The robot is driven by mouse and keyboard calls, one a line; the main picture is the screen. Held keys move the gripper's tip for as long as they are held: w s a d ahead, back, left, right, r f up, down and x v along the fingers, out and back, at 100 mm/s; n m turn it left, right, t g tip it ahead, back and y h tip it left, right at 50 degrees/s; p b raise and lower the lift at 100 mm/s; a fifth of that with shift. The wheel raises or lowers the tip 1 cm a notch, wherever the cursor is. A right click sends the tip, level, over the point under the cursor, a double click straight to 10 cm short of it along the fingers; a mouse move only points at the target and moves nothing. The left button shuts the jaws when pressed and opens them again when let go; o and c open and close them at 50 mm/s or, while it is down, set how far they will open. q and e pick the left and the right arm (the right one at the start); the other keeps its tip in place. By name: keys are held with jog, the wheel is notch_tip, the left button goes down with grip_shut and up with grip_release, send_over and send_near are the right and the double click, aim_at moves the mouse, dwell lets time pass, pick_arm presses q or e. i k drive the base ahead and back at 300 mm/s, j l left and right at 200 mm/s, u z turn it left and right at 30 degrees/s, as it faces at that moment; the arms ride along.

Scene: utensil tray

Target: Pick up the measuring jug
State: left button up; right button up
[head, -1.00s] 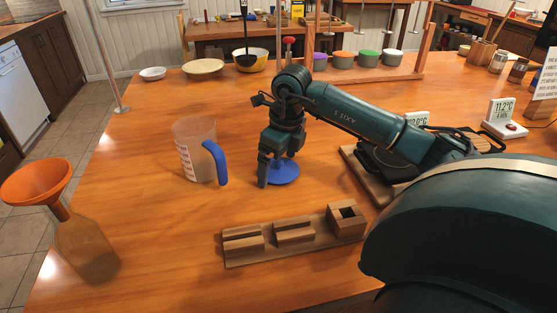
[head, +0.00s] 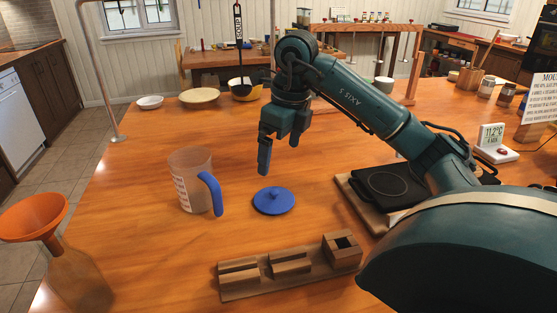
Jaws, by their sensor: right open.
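The measuring jug (head: 190,178) stands upright on the wooden table, left of the middle in the head view. It is clear with a brownish tint, has white markings on its left side and a blue handle (head: 211,192) facing right and toward me. My right gripper (head: 279,150) is open and empty. It hangs with its fingers down in the air, to the right of the jug and apart from it, above and behind a blue lid (head: 274,201). My left gripper is not in view.
A wooden slotted block (head: 290,270) lies at the front. An orange funnel (head: 35,218) sits on a bottle (head: 78,280) at the left. A black hot plate (head: 386,186) is at the right, under my arm. Bowls stand at the back. The table around the jug is mostly clear.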

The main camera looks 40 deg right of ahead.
aim_at(198, 191)
jog(key=k, duration=1)
